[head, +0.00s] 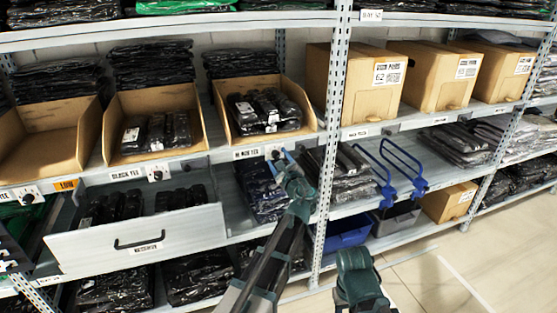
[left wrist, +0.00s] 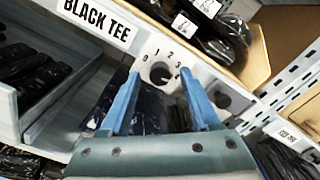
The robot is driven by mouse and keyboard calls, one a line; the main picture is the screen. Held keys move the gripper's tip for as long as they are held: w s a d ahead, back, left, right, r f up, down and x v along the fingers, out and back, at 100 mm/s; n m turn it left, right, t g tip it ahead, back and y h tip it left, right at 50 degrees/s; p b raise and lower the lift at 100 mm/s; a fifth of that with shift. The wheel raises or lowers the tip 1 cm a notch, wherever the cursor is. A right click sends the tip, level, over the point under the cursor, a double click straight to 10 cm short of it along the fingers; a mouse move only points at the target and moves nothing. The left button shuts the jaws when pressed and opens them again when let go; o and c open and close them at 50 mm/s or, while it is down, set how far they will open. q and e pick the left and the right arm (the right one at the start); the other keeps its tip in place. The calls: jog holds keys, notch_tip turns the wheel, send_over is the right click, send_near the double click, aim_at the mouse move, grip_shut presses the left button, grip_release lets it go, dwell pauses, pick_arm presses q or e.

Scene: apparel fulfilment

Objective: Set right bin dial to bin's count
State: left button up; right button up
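The right cardboard bin (head: 229,121) stands on the upper shelf. It holds several black bagged garments (head: 265,111) with white tags, overlapping, and they also show in the left wrist view (left wrist: 195,22). Its dial (head: 275,153) is on the shelf edge below. In the left wrist view the dark dial knob (left wrist: 160,73) sits on a white numbered plate; its pointer setting is not readable. My left gripper (head: 282,160) is open, its blue fingers apart either side of the knob in the wrist view (left wrist: 160,85); contact cannot be told. My right gripper is out of view.
A label (left wrist: 97,18) reading BLACK TEE is left of the dial plate. The pulled-out drawer (head: 140,246) is below left. A metal upright (head: 331,130) and blue looped handles (head: 402,165) are to the right.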

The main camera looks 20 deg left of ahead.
pick_arm(q)
grip_shut()
jog(key=shift+n, duration=0.3)
jog(key=n, duration=0.3)
jog(key=shift+n, duration=0.3)
jog(key=n, duration=0.3)
jog(key=shift+n, duration=0.3)
jog(key=n, duration=0.4)
jog(key=shift+n, duration=2.1)
